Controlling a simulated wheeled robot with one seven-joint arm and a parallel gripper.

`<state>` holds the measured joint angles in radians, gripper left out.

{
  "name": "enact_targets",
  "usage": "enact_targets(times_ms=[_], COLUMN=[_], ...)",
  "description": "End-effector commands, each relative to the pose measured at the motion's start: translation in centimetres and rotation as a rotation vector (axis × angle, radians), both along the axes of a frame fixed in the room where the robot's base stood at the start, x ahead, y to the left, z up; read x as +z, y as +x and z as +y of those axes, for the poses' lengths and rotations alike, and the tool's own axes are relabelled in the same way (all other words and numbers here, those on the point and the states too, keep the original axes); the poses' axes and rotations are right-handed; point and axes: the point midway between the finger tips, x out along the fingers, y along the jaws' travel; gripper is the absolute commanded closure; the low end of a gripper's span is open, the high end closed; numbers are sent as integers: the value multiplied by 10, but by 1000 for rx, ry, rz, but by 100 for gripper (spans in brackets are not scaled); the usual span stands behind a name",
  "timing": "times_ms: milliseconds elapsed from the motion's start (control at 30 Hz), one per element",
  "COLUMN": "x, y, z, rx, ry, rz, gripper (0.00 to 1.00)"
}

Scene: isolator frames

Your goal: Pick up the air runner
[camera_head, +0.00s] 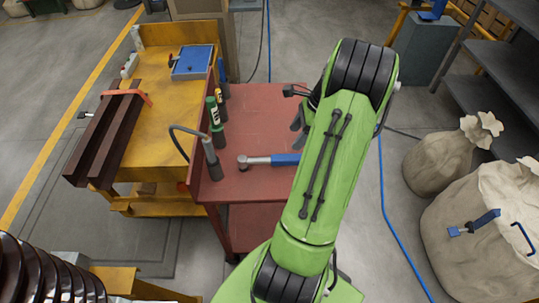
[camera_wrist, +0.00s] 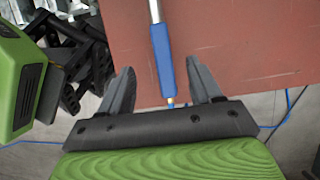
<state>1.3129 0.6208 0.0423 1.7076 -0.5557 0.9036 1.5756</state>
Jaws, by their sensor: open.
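The air runner (camera_head: 262,160) appears to be the silver tool with a blue handle lying on the red table, its round head to the left. My green arm covers the handle's right end in the head view. In the wrist view its blue handle (camera_wrist: 163,62) points down the picture, with a small brass and blue fitting at its end. My gripper (camera_wrist: 160,68) is open and empty, one finger on each side of the handle's end in the picture. I cannot tell the height gap. In the head view my gripper is mostly hidden behind my arm.
Green-labelled tubes (camera_head: 212,111) and a grey cylinder with a bent hose (camera_head: 213,158) stand at the left edge of the red table (camera_head: 265,105). A yellow bench (camera_head: 150,125) is to the left. Sacks (camera_head: 440,165) stand at right. The table left of my arm is mostly clear.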

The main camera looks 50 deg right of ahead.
Motion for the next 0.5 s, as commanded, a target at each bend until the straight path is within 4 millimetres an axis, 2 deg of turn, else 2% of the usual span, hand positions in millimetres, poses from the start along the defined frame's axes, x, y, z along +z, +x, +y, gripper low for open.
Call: enact_targets(times_ms=[33,200,300,500], x=[-19,-58,-73,-90], y=[4,17,22,28], z=[5,16,20,25], rx=[5,6,5,6], ry=[6,4,2,1], rz=[2,2,1,1], gripper=[36,36,36,36])
